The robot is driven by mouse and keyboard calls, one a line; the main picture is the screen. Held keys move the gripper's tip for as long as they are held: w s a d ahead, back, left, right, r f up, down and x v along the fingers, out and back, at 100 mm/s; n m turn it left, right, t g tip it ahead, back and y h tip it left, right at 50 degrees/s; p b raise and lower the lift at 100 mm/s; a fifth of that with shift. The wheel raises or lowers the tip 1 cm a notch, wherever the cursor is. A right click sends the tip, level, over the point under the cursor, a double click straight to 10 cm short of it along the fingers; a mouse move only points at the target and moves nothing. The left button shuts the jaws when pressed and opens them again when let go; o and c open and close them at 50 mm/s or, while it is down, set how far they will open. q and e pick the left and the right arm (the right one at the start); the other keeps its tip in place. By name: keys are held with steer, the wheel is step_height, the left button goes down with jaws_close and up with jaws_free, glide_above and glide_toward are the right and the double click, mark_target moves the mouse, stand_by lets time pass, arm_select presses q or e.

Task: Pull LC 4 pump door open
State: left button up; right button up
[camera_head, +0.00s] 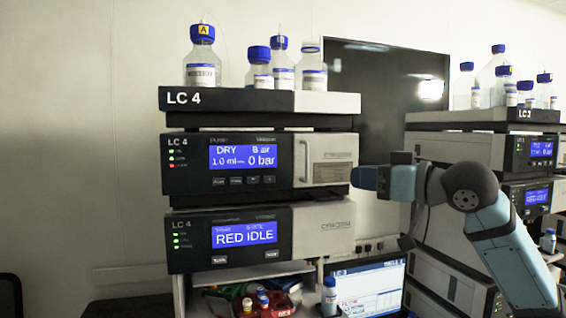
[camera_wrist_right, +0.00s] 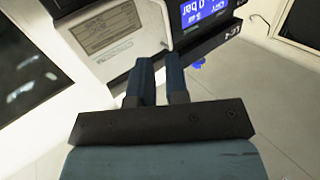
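The LC 4 pump (camera_head: 240,160) is the upper unit of the near stack, its blue display reading DRY and 0 bar. Its pale door (camera_head: 335,150) is on the right of its front and looks closed, with a slim vertical handle (camera_head: 303,162) at the door's left side. The door with its label also shows in the right wrist view (camera_wrist_right: 108,30). My right gripper (camera_head: 356,178) is at the door's lower right in the head view, apart from the handle. In the right wrist view its fingers (camera_wrist_right: 159,60) stand a little apart with nothing between them. My left gripper is not in view.
The RED IDLE unit (camera_head: 236,238) sits below the pump. Several blue-capped bottles (camera_head: 282,70) stand on the LC 4 top tray (camera_head: 225,99). The LC 3 stack (camera_head: 482,118) stands at right. A laptop (camera_head: 368,287) and a red bin (camera_head: 285,302) are below.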

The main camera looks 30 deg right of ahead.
mark_target(307, 177)
steer(key=w+a+r+p, duration=0.1)
steer(key=w, duration=0.2)
steer(key=w+a+r+p, duration=0.1)
steer(key=w+a+p, duration=0.1)
steer(key=w, duration=0.1)
steer(key=w+a+r+p, duration=0.1)
steer(key=w+p, duration=0.1)
steer(key=w, duration=0.2)
steer(key=shift+a, duration=0.3)
steer(key=shift+w+a+f, duration=0.15)
steer(key=shift+w, duration=0.4)
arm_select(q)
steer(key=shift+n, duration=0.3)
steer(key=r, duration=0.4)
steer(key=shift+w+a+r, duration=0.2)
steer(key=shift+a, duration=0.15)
arm_select(e)
jaws_close()
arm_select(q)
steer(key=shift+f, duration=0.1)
arm_select(e)
steer(key=shift+s, duration=0.1)
